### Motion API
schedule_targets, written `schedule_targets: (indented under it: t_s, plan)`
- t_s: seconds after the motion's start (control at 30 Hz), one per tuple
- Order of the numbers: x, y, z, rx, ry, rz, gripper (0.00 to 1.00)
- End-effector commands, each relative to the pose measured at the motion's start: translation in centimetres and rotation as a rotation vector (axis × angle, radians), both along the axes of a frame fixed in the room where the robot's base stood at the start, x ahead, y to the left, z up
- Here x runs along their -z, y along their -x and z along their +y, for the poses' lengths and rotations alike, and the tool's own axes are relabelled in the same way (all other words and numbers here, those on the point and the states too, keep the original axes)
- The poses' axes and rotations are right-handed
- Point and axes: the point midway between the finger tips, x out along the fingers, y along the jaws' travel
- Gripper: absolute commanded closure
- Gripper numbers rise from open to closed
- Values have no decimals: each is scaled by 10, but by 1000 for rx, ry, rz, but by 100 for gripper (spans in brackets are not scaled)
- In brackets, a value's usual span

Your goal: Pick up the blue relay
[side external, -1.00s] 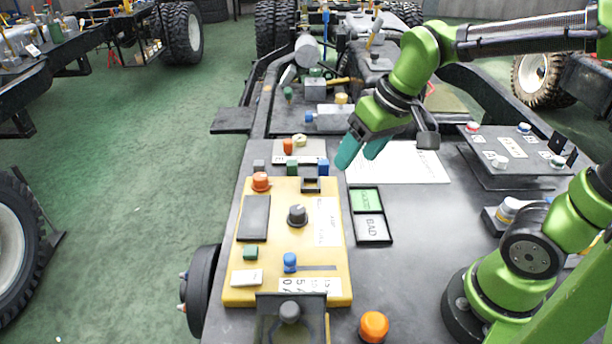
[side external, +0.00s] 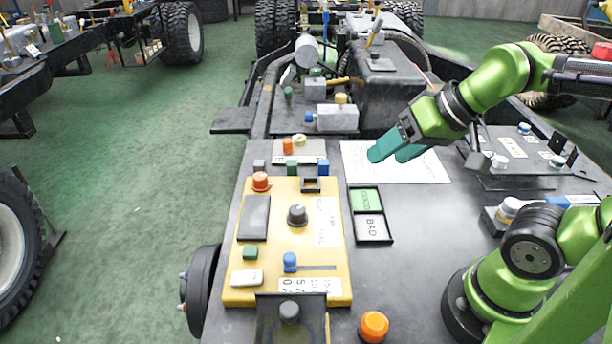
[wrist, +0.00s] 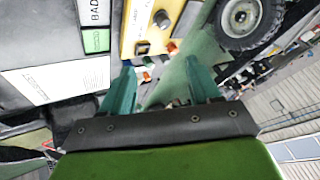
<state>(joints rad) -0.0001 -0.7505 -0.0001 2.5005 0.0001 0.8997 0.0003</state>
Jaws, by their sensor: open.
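The blue relay (side external: 323,167) is a small blue block at the right end of a row of blocks, just behind the yellow panel (side external: 335,265). A small dark square socket (side external: 311,185) lies just in front of it on the panel's back edge. My gripper (side external: 390,153) is open, its teal fingers to the right of the relay and above the white sheet, pointing left and tilted down. Nothing is between the fingers (wrist: 160,66) in the wrist view.
A green block (side external: 292,167) and a grey block (side external: 259,165) stand left of the relay. An orange knob (side external: 261,181) rises from the panel. Green and BAD trays (side external: 390,241) lie right of the panel.

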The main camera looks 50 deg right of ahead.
Motion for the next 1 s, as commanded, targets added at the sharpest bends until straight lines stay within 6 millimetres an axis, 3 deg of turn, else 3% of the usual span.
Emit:
schedule_targets:
  t_s: [0.27, 0.37, 0.63, 1.0]
  plan:
    - [14, -10, -4, 14, -6, 78, 38]
    - [15, -35, -13, 38, -12, 139, 38]
    - [20, -127, -56, 135, -17, 338, 38]
    - [68, -242, -131, 298, 49, 595, 38]
